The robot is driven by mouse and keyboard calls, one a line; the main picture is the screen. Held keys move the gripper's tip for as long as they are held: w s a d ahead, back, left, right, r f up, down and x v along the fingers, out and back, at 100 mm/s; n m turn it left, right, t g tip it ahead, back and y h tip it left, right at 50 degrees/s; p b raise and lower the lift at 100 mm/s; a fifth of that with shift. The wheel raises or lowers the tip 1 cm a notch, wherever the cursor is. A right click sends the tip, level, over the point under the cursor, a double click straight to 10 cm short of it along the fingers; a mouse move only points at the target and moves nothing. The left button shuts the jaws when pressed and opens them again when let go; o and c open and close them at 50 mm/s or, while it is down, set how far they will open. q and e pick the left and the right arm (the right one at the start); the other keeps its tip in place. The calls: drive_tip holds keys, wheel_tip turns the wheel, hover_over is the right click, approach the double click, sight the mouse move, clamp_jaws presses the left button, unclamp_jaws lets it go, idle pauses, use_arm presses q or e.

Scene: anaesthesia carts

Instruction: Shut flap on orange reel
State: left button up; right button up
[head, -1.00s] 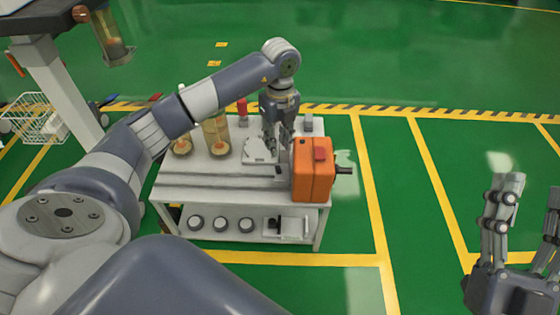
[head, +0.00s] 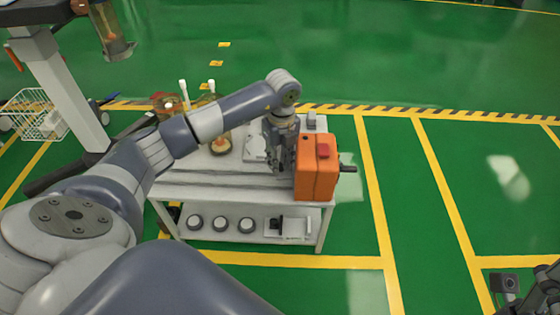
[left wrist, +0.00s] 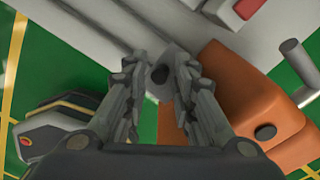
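The orange reel (head: 318,180) is a boxy orange case on the right end of the white cart, with a red block on top and a dark crank on its right side. In the left wrist view its orange body (left wrist: 240,95) lies right of the fingers. My left gripper (head: 282,160) is beside the reel's left side; its fingertips are partly hidden. In the left wrist view the left gripper (left wrist: 158,78) is open, with a grey plate with a dark round spot (left wrist: 162,65) between or beyond the fingertips. I cannot tell whether this plate is the flap, or whether they touch.
The white cart (head: 200,188) carries a lamp-like item (head: 221,143) and a white device (head: 255,148). Several round items stand on its lower shelf. A wire basket (head: 35,115) is at the far left. Green floor is clear right of the cart. My right gripper (head: 530,295) shows only partly.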

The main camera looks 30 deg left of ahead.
use_arm(q)
clamp_jaws()
